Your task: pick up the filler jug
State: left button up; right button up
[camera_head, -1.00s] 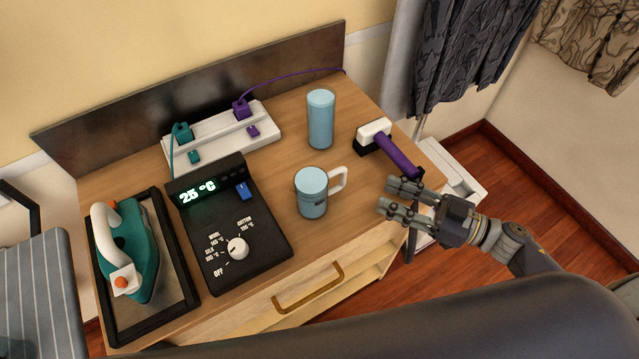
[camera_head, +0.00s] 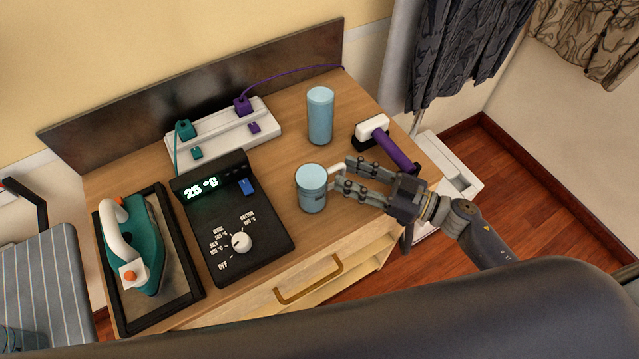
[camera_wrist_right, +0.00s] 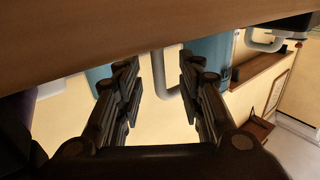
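The filler jug appears to be the light blue mug (camera_head: 312,193) with a pale handle, upright near the front of the wooden cabinet top. My right gripper (camera_head: 347,180) is open at its right side, fingers pointing left at the handle, which they partly hide. In the right wrist view the handle (camera_wrist_right: 160,75) shows between the open fingertips (camera_wrist_right: 157,78), and the blue jug body (camera_wrist_right: 206,62) lies behind the right-hand finger. Whether the fingers touch the handle cannot be told. My left gripper is not in view.
A tall light blue cylinder (camera_head: 320,116) stands behind the jug. A purple-handled tool (camera_head: 395,152) lies at the right edge. A black control box (camera_head: 240,262), an iron (camera_head: 143,245) on a tray and a power strip (camera_head: 215,133) occupy the left and back.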

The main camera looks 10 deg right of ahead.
grip_shut()
jog(key=shift+r, duration=0.35)
jog(key=shift+r, duration=1.4)
jog(key=s+a+b, duration=0.1)
jog(key=s+a, duration=0.2)
jog(key=s, duration=0.4)
jog(key=s+a+r+b, duration=0.1)
jog(key=s+a, duration=0.2)
jog(key=s, duration=0.4)
jog(key=shift+s+a+r, duration=0.25)
jog(key=shift+r, duration=0.05)
